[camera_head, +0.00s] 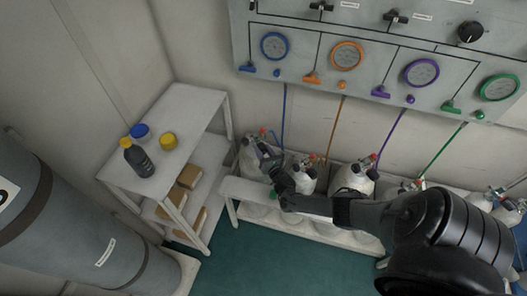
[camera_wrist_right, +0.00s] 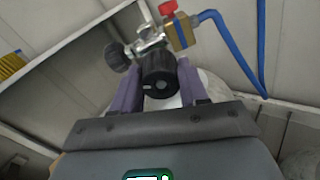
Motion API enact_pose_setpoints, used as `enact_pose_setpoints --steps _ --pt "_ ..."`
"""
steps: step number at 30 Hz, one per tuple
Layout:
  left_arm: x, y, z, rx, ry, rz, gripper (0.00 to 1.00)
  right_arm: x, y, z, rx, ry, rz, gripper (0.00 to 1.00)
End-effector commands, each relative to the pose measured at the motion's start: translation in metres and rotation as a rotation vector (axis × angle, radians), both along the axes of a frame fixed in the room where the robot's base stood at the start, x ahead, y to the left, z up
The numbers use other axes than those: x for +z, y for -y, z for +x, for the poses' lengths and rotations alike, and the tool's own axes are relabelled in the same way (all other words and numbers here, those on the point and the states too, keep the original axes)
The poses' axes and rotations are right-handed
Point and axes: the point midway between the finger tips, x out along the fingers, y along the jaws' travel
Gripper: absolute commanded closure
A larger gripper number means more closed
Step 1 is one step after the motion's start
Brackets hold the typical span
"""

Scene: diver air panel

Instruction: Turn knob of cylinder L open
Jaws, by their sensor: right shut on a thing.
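The leftmost white cylinder (camera_head: 250,161), with the blue hose, stands in the low white rack; no letter on it is readable. My right gripper (camera_head: 270,161) reaches its top from the right. In the right wrist view, the black knob (camera_wrist_right: 159,80) with a white mark sits between the two fingers of my right gripper (camera_wrist_right: 158,88), which is shut on it. The metal valve (camera_wrist_right: 150,42) shows just beyond, with a second dark knob (camera_wrist_right: 117,57) to the left and a red handle (camera_wrist_right: 168,8) above. My left gripper is out of view.
Other cylinders (camera_head: 354,178) stand to the right in the rack (camera_head: 240,190). The gauge panel (camera_head: 300,45) hangs above. A white shelf (camera_head: 190,105) with a dark bottle (camera_head: 138,160) stands left. The blue hose (camera_wrist_right: 235,45) runs beside the valve. Green floor in front is clear.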

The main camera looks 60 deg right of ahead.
Motion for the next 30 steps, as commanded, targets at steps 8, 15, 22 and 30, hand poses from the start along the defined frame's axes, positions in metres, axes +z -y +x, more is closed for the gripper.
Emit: enact_pose_setpoints --steps 8,15,22,30 --pt "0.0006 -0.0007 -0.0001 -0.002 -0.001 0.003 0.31 -0.0005 0.0004 0.0000 -0.002 -0.041 -0.066 0.87" --pt "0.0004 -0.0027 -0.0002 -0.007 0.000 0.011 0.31 -0.0010 0.0005 -0.0003 -0.002 -0.048 -0.077 0.87" --pt "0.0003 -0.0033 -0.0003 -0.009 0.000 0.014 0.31 -0.0013 0.0004 -0.0005 -0.002 -0.048 -0.076 0.87" --pt "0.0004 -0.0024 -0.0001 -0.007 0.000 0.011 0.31 -0.0009 0.0002 -0.0003 -0.001 -0.047 -0.076 0.31"
